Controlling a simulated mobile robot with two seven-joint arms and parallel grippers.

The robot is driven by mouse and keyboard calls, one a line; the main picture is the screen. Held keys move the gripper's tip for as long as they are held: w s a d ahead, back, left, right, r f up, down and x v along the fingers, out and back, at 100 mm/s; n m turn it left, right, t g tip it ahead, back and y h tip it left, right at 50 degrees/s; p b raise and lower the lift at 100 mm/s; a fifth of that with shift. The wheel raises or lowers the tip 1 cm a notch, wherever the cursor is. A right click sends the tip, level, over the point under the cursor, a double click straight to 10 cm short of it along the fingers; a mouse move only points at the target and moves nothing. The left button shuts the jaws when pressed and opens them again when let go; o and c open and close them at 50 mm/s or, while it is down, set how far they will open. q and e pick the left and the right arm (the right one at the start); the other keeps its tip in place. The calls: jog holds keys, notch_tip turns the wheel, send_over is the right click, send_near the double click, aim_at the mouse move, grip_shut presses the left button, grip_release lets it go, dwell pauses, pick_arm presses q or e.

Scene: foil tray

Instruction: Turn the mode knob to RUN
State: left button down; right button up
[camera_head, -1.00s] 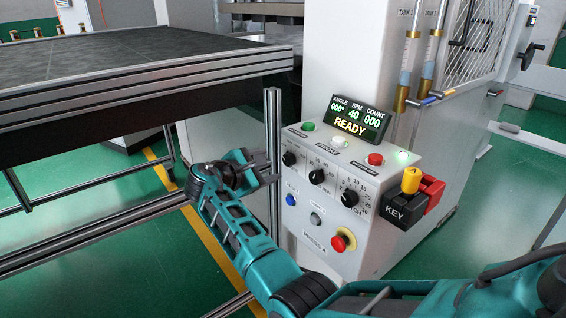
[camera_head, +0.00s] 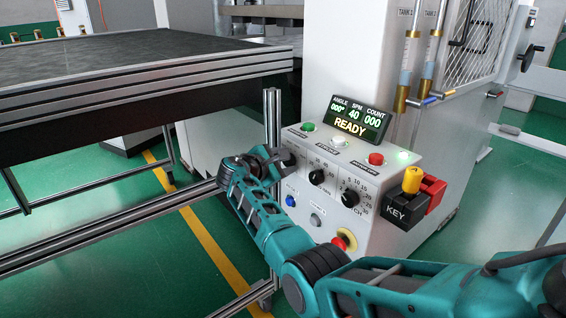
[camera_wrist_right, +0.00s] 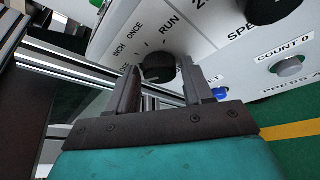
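The mode knob (camera_wrist_right: 158,68) is a black dial on the white control panel, with INCH, ONCE and RUN printed around it in the right wrist view. Its pointer direction is hard to make out. My right gripper (camera_wrist_right: 163,85) is open, with one finger to each side of the knob in the picture and visible gaps between; whether the tips reach around it I cannot tell. In the head view my right gripper (camera_head: 284,160) is at the panel's left edge and covers the mode knob. My left gripper is not in view.
Two more black knobs, the middle one (camera_head: 317,176) and the right one (camera_head: 350,198), sit beside it. A blue button (camera_head: 290,201), a red-and-yellow stop button (camera_head: 345,240) and a key switch (camera_head: 411,181) are nearby. A metal table frame (camera_head: 272,130) stands close on the left. The display (camera_head: 357,118) reads READY.

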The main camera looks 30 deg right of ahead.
jog(key=c, duration=0.8)
jog(key=shift+o, duration=0.2)
